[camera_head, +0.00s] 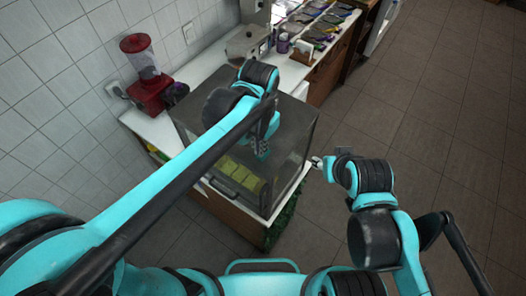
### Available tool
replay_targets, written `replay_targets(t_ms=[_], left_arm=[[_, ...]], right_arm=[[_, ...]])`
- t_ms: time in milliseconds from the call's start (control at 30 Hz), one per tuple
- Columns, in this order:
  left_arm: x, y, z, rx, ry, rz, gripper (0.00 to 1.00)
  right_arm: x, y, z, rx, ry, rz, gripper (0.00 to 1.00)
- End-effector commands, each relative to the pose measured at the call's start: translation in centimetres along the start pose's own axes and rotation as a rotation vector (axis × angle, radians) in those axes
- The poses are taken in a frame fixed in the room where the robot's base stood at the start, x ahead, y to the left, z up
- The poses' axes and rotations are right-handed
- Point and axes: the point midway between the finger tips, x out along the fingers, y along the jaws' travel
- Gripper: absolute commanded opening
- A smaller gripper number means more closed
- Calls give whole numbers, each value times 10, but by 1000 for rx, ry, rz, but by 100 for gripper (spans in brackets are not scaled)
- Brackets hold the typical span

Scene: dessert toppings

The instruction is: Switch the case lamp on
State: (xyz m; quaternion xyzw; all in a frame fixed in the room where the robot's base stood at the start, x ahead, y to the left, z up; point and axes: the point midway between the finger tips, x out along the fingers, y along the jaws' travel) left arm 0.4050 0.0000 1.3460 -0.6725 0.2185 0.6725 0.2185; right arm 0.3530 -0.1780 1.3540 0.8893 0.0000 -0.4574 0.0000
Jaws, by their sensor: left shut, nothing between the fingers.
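The glass display case (297,112) stands at the near end of the white counter, with yellow-green pieces (240,174) on its floor. I cannot make out a lamp or its switch on the case; my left arm covers part of it. My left gripper (261,155) is shut and empty. It overlaps the middle of the case in the picture, and I cannot tell whether it touches the glass. My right gripper (318,162) is beside the right side of the case, small and seen edge-on, so its fingers cannot be read.
A red dispenser (148,88) with a clear hopper stands at the counter's back left. A beige machine (246,42) stands behind the case. Several colored packets (318,32) lie farther along the counter. The floor to the right is clear.

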Motion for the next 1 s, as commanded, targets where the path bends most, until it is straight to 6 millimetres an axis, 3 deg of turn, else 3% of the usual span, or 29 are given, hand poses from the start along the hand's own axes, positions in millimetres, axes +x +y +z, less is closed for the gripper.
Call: replay_targets(t_ms=[1000], left_arm=[[16, 0, 0, 0, 0, 0, 0]], right_arm=[[10, 0, 7, 0, 0, 0, 40]])
